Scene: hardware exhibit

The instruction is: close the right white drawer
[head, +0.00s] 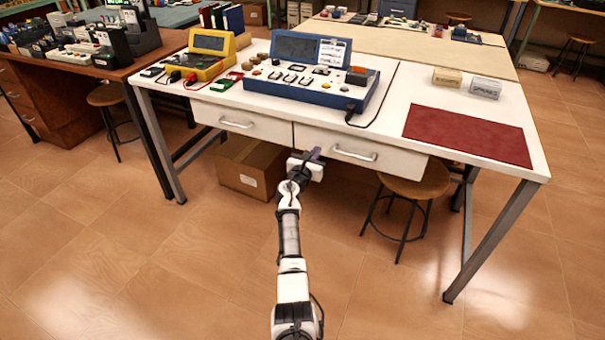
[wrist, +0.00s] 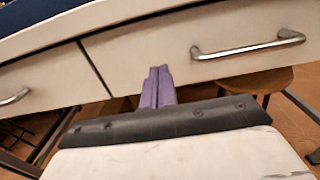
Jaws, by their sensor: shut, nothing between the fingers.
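The right white drawer (head: 325,145) is under the white table's front edge, with a silver bar handle (head: 355,153). Its front fills the upper right of the wrist view (wrist: 150,50), with the handle (wrist: 248,47) to the right of my fingers. The front looks nearly flush with the left drawer; I cannot tell if a small gap remains behind it. My gripper (head: 314,154) is shut and empty. Its purple fingertips (wrist: 159,72) are at the lower left part of the right drawer's front, left of the handle. I cannot tell whether they touch it.
The left white drawer (head: 240,122) is beside it, with its own handle (wrist: 14,96). A cardboard box (head: 248,170) and a round stool (head: 415,185) stand under the table. A blue console (head: 310,90) and red mat (head: 468,134) lie on top. The floor in front is clear.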

